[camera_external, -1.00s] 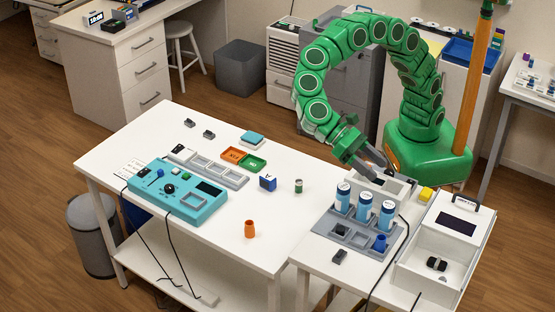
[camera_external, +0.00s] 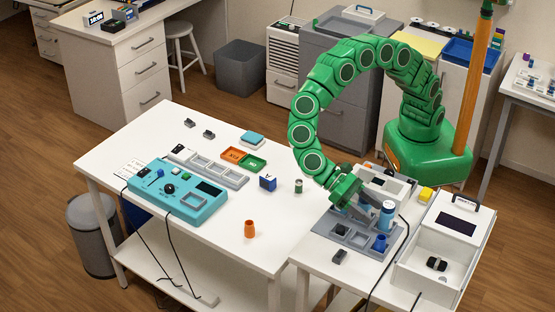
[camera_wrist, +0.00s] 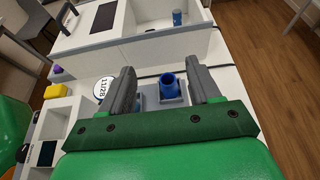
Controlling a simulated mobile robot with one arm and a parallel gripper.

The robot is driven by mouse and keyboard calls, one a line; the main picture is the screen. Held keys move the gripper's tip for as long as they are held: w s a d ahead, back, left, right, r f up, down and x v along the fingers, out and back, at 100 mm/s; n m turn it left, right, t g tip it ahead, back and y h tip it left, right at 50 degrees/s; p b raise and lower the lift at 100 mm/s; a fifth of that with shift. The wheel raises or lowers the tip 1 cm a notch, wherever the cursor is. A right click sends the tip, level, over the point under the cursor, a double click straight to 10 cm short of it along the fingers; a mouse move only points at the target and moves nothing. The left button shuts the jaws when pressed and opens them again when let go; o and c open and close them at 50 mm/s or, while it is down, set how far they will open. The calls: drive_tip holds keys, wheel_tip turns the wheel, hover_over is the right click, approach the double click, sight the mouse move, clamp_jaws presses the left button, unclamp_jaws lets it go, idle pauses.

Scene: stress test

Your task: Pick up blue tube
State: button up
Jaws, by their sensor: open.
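The blue tube (camera_external: 380,242) stands upright in the front right slot of a grey rack (camera_external: 335,227). In the wrist view, the blue tube (camera_wrist: 169,84) shows its open, dark top between and beyond my two fingers. My gripper (camera_external: 364,214) is over the rack, among the bottles, back and left of the tube. In the wrist view my gripper (camera_wrist: 163,76) is open, with one finger on each side of the tube and nothing held. A bottle with a blue label (camera_external: 387,216) stands in the rack; my gripper and arm hide the other bottles.
A white open-topped box (camera_external: 410,268) with a dark screen stands right of the rack. A dark clip (camera_external: 339,257) lies in front of the rack. An orange tube (camera_external: 250,229) stands on the left table.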

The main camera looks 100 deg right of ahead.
approach(385, 242)
drive_tip(key=shift+s+a+f, duration=0.2)
drive_tip(key=shift+s+a, duration=0.05)
drive_tip(key=shift+s, duration=0.25)
drive_tip(key=shift+s+a+f, duration=0.2)
drive_tip(key=shift+s+a, duration=0.1)
drive_tip(key=shift+s, duration=0.25)
drive_tip(key=shift+s+a+f, duration=0.1)
drive_tip(key=shift+f, duration=0.45)
drive_tip(key=shift+x, duration=3.75)
drive_tip(key=shift+a+r, duration=0.1)
drive_tip(key=shift+r, duration=0.05)
drive_tip(key=c, duration=1)
drive_tip(key=shift+r, duration=0.15)
